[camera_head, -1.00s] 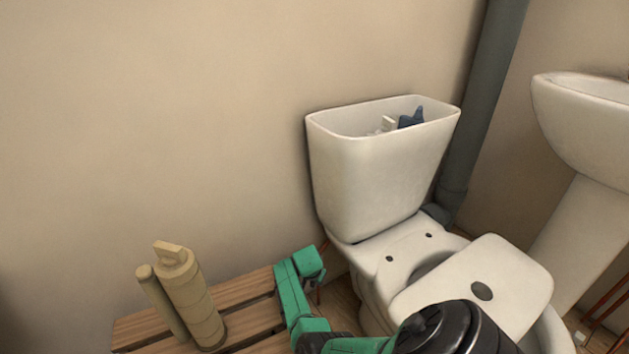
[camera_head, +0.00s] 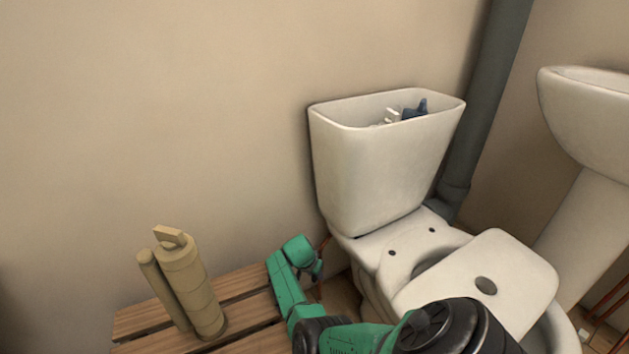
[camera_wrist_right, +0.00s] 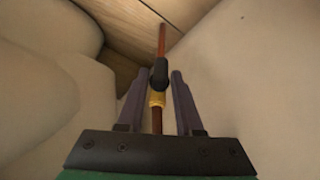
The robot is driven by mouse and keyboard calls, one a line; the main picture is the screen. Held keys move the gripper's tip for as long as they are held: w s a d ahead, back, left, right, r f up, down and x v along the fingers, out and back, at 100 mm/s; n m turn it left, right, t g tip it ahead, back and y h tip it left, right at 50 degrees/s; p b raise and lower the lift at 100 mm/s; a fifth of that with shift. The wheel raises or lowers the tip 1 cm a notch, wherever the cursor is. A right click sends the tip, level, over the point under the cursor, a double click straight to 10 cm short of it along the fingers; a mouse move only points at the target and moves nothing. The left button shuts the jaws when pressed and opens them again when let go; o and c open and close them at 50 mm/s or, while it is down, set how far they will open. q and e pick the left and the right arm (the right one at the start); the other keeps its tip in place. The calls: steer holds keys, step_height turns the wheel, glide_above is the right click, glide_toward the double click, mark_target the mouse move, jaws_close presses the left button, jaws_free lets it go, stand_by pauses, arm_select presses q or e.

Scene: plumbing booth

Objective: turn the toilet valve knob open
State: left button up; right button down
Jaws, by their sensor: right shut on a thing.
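In the right wrist view, a small black valve knob (camera_wrist_right: 160,70) sits on a thin copper pipe (camera_wrist_right: 162,40), with a brass fitting (camera_wrist_right: 157,98) on the gripper's side of it. My right gripper (camera_wrist_right: 158,75) has one dark finger on each side of the knob and is shut on it. In the head view my green right arm reaches down between the wooden slatted surface and the toilet (camera_head: 384,165). The right fingers and the knob are hidden there. My left gripper is not in view.
The open cistern (camera_head: 375,170) stands against the wall, a sink (camera_head: 590,115) at right. A beige cylindrical object (camera_head: 185,285) stands on the wooden slats (camera_head: 245,305) at left. Pale curved surfaces flank the fingers closely in the wrist view.

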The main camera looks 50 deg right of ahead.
steer(key=c, duration=0.8)
jaws_free()
steer(key=shift+f, duration=0.1)
